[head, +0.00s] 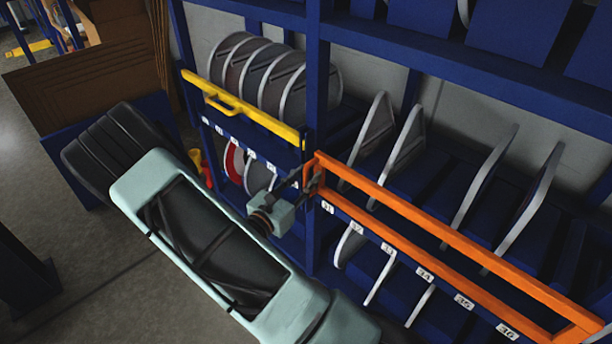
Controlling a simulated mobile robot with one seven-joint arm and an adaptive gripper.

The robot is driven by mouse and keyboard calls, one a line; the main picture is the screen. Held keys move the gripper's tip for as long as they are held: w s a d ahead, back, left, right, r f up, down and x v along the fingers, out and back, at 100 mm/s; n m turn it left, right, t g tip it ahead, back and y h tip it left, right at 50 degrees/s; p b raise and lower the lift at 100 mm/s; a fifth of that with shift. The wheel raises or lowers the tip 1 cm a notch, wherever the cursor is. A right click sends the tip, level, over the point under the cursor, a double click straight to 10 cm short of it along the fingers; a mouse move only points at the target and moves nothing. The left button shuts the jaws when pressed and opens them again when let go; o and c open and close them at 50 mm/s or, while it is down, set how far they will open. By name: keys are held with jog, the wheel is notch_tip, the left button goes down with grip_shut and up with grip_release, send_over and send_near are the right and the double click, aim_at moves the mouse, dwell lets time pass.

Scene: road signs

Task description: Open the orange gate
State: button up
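The orange gate (440,228) is a long rectangular frame across the front of the right-hand shelf bay. It runs from the blue post down to the lower right corner and lies in line with the shelf front. My gripper (312,178) is at the gate's left end, beside the blue post. The fingers overlap the left end bar in the picture. They are small and dark here, so I cannot tell whether they are closed on the bar or only near it.
A yellow gate (240,107) with a handle spans the left bay. Round and triangular signs (270,75) stand behind the gates. Numbered labels (425,275) line the shelf edge. Brown boards (95,75) lean at the far left. Grey floor (90,270) is open at the lower left.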

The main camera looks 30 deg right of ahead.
jog(key=shift+c, duration=0.5)
grip_shut()
